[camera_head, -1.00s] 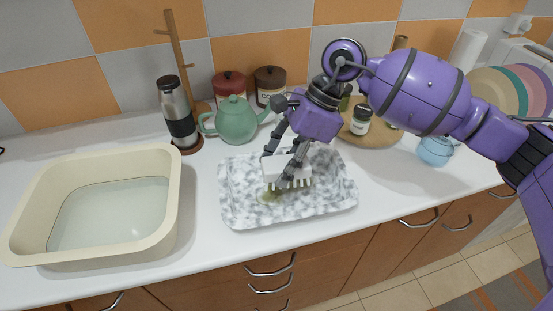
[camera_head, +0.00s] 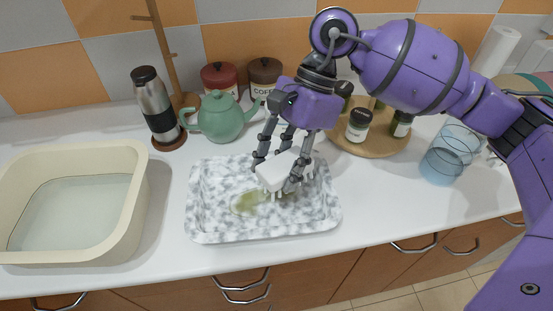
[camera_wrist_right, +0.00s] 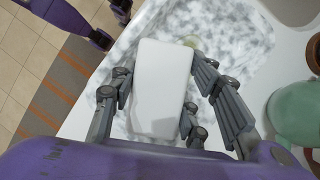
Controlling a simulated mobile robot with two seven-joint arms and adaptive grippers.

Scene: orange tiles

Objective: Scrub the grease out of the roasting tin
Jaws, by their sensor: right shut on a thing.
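The roasting tin (camera_head: 215,228) is a shallow tray with a grey-and-white marbled look, on the white counter in the head view. A yellow-green grease patch (camera_head: 245,203) lies on its floor, left of the middle. My right gripper (camera_head: 283,172) is shut on a white brush (camera_head: 272,178) with bristles pointing down, held in the tin just right of the grease. Whether the bristles touch the floor is hard to tell. In the right wrist view the brush's smooth back (camera_wrist_right: 160,88) fills the space between the fingers, and a bit of grease (camera_wrist_right: 190,42) shows beyond.
A cream basin of water (camera_head: 140,200) stands left of the tin. Behind are a steel flask (camera_head: 153,105), a green teapot (camera_head: 220,118), canisters (camera_head: 220,78) and a round wooden board (camera_head: 370,145) with jars. A blue glass (camera_head: 442,168) stands right. Counter in front is narrow.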

